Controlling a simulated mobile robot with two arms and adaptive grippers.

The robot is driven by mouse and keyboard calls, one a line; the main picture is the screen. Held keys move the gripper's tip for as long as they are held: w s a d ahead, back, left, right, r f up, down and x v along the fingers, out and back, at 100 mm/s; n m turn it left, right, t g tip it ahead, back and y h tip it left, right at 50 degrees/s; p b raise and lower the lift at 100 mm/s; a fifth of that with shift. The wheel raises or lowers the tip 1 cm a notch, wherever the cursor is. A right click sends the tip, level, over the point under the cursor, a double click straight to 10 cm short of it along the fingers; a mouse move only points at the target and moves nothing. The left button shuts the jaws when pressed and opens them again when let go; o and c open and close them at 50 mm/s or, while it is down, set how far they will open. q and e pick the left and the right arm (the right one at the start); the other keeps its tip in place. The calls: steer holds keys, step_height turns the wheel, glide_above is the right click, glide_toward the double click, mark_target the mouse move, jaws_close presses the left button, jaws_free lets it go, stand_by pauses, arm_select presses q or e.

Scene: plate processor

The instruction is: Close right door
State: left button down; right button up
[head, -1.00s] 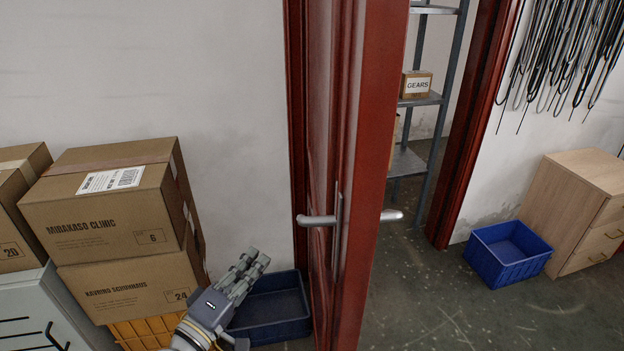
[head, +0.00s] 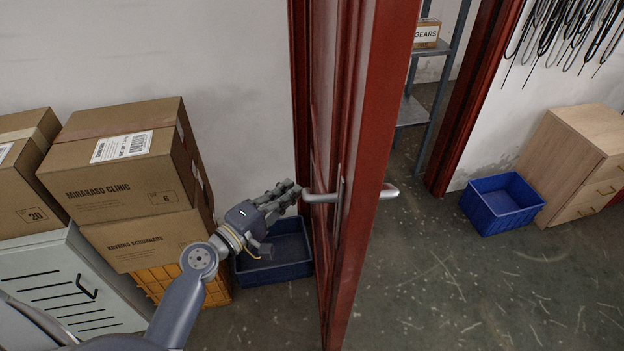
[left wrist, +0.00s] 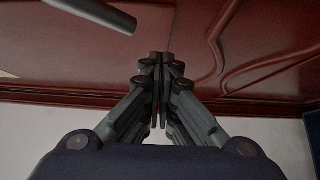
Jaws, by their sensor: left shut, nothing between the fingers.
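The red door (head: 368,150) stands open, seen nearly edge-on in the head view, with its left face towards my left arm. A silver lever handle (head: 322,197) sticks out on that left face, and its other lever (head: 388,191) shows on the right side. My left gripper (head: 296,188) is shut and empty, with its fingertips close to the left lever; I cannot tell whether they touch. In the left wrist view the shut fingers (left wrist: 160,65) point at the red door panel (left wrist: 225,45), and the lever (left wrist: 95,12) is at the upper left. My right gripper is not in view.
The doorway right of the door has a red frame (head: 470,110) and a shelf (head: 412,110) behind it. Stacked cartons (head: 130,175), a grey cabinet (head: 65,285) and a blue bin (head: 275,255) stand at left. Another blue bin (head: 502,205) is at right.

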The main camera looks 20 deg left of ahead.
mark_target(328, 174)
arm_select(q)
steer(key=shift+w+d+p, duration=0.45)
steer(key=shift+w+d, duration=0.45)
steer(key=shift+d, duration=0.2)
steer(key=shift+w+d+p, duration=0.45)
steer(key=shift+w+d, duration=0.45)
steer(key=shift+d, duration=0.2)
steer(key=shift+d, duration=0.1)
